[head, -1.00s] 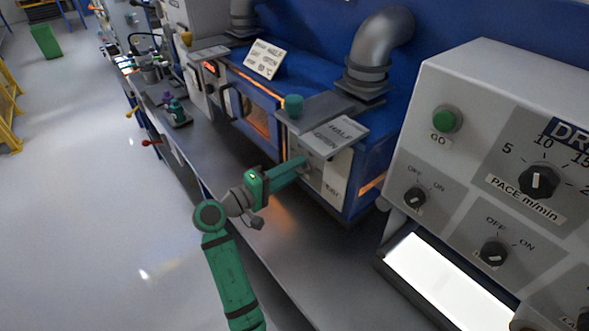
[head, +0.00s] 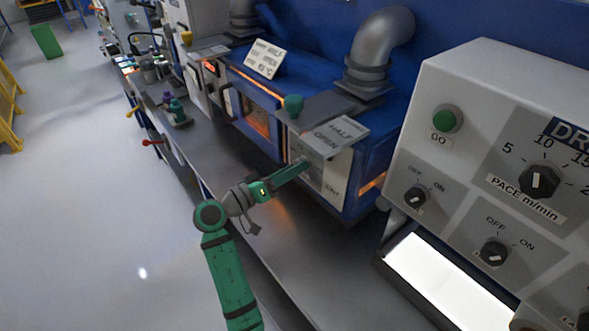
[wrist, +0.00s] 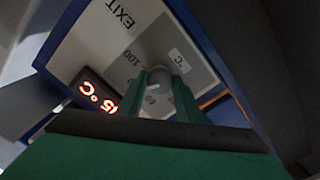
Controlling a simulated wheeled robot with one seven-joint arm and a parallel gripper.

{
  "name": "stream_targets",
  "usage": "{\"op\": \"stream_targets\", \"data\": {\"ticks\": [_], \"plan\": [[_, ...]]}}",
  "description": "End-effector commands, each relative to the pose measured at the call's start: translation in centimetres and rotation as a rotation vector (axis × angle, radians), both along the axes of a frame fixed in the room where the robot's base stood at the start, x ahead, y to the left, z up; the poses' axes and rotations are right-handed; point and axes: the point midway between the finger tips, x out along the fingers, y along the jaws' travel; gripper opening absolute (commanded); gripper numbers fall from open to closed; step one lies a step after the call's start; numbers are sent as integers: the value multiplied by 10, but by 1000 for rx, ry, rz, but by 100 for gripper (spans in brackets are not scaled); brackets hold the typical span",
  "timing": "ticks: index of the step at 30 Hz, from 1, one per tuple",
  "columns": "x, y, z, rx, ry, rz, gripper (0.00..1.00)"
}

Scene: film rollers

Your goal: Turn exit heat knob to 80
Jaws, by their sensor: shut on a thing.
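The exit heat knob (wrist: 160,76) is a small grey round knob on the white panel marked EXIT (wrist: 90,45), seen upside down in the wrist view. My green gripper (wrist: 161,92) is shut on the knob, one finger on each side. Dial marks 100 and 60 show around it; the knob's pointer is hidden, so its setting cannot be told. A red lit display (wrist: 98,97) in °C is partly hidden by my gripper. In the head view my gripper (head: 304,164) meets the exit panel (head: 330,182), and the knob is hidden there.
A HALF OPEN plate (head: 335,135) sits above the panel, with a teal knob (head: 293,105) beside it. A grey dryer console (head: 470,130) with dials stands to the right. The grey bench (head: 290,255) is clear in front.

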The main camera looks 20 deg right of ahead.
Motion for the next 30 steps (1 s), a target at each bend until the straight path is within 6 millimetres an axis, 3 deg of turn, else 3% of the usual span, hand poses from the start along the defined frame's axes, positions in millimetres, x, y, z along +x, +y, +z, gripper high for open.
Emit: {"op": "stream_targets", "data": {"ticks": [15,16,18,30], "plan": [[1,2,0,7,-20,6,10],[2,2,0,7,-20,6,34],[1,1,0,6,-20,5,51],[-1,6,0,7,-20,3,51]]}}
